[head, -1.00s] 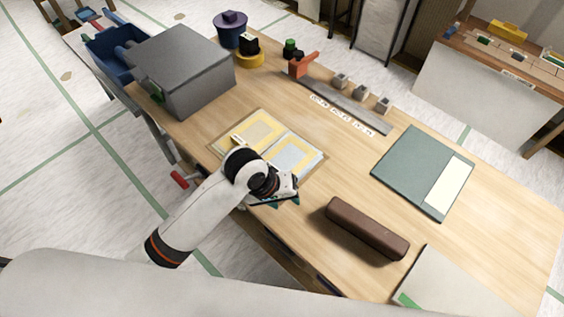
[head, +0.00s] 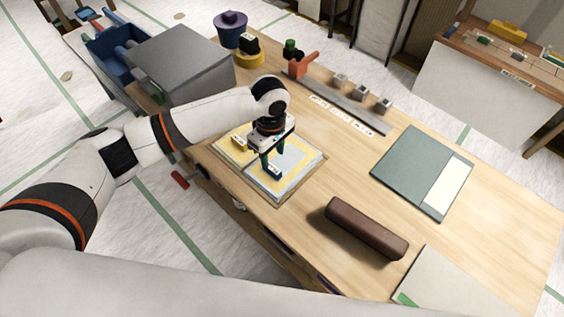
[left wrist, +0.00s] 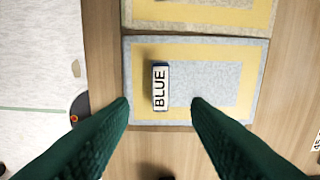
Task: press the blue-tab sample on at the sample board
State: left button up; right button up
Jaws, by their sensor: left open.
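The sample board (head: 310,171) lies flat near the table's front edge, with two framed panels side by side. The blue-tab sample shows in the left wrist view as a pale blue-grey sheet (left wrist: 205,82) inside a yellow border, with a tab marked BLUE (left wrist: 160,87) standing near its left side. In the head view the dark tab (head: 274,172) shows just below my fingers. My left gripper (head: 272,158) is open and empty above this panel. My right gripper is out of view.
A yellow tab (head: 238,144) stands on the other panel. A brown bar (head: 366,228) lies right of the board, and a green-grey mat (head: 410,165) is farther right. A grey box (head: 180,65) stands at the back left. A metal strip (head: 340,105) lies behind.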

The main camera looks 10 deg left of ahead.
aim_at(272, 168)
pick_arm(q)
jog(key=shift+w+a+f+p, duration=0.1)
jog(key=shift+f+p, duration=0.05)
jog(key=shift+f, duration=1.6)
jog(key=shift+a+f+p, duration=0.1)
jog(key=shift+f+p, duration=0.05)
jog(key=shift+f, duration=1.55)
grip_shut()
